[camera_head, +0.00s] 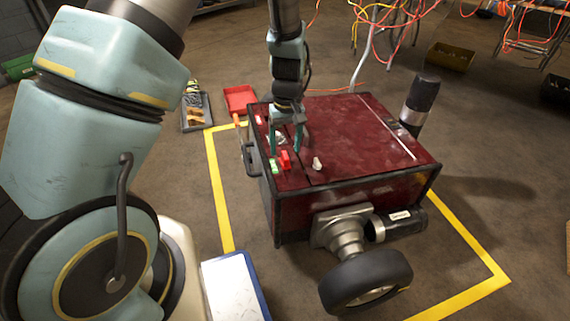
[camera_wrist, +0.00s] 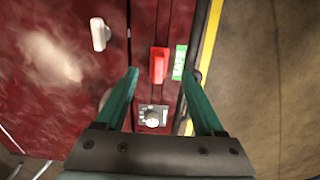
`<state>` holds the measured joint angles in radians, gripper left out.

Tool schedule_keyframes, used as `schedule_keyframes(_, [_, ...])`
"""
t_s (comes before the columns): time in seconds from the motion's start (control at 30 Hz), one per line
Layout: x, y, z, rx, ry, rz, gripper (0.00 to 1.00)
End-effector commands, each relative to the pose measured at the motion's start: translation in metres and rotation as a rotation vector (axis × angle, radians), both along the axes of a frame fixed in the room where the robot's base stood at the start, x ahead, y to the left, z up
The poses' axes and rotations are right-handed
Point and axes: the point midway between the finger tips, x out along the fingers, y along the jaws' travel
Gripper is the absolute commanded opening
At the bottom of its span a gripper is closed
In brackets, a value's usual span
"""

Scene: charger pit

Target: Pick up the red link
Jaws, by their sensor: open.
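The red link (camera_head: 285,160) is a small red block on top of the dark red box (camera_head: 370,130), near its left edge. In the wrist view the red link (camera_wrist: 159,65) lies upright in the picture, just beyond the fingertips and between their lines. My gripper (camera_head: 299,146) is open and empty above the box, close to the link. In the wrist view its two teal fingers (camera_wrist: 164,72) point toward the link. I cannot tell the exact height of the fingertips above the box top.
A green-and-white label piece (camera_wrist: 180,62) sits right beside the link. A white knob (camera_wrist: 99,34) and a dial (camera_wrist: 152,117) are also on the box. A red tray (camera_head: 240,98) and a grey tray (camera_head: 196,112) lie on the floor behind. A wheel (camera_head: 366,281) stands in front.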

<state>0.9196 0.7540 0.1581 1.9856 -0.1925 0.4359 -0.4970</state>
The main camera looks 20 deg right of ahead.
Motion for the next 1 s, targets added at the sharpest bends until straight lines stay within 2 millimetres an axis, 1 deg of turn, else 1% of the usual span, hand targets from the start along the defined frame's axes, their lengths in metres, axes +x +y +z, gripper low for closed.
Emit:
schedule_keyframes(0.03, [0.000,0.000,-0.010,0.001,0.001,0.000,0.70])
schedule_keyframes(0.23, [0.002,0.000,-0.040,0.002,0.003,0.001,0.70])
schedule_keyframes(0.33, [0.002,0.000,-0.045,0.000,0.001,0.001,0.70])
schedule_keyframes(0.53, [0.002,-0.001,-0.044,0.000,0.001,0.001,0.69])
schedule_keyframes(1.0, [0.002,-0.001,-0.044,0.000,0.001,0.001,0.16])
